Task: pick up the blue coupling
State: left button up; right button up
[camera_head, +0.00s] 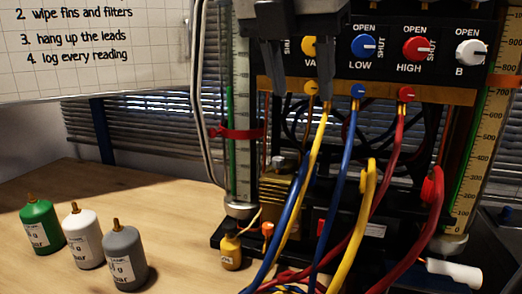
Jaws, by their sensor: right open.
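A small blue fitting (358,90) sits under the blue LOW knob on the manifold, with the blue hose (347,140) running down from it. I cannot tell whether this fitting is the blue coupling; no separate loose blue coupling shows clearly. My right gripper (300,95) hangs in from the top centre, its dark fingers pointing down, spread apart with nothing seen between them. My left gripper is out of view.
The yellow hose (320,140) and red hose (392,150) hang across the rig front, crossing the blue hose low down. Green (41,228), white (83,240) and grey (124,260) bottles stand on the wooden table at left. A small yellow bottle (231,252) stands beside the rig base.

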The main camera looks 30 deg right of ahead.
jog(key=b, duration=0.2)
send_near(308, 161)
jog(key=d+f, duration=0.1)
jog(key=x, duration=0.4)
jog(key=shift+f, duration=0.2)
jog(key=shift+x, duration=0.85)
jog(key=x, duration=0.4)
jog(key=shift+w+a+f, duration=0.1)
jog(key=shift+f, duration=0.1)
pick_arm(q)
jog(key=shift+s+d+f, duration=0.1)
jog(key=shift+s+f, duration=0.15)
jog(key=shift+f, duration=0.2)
pick_arm(e)
grip_shut()
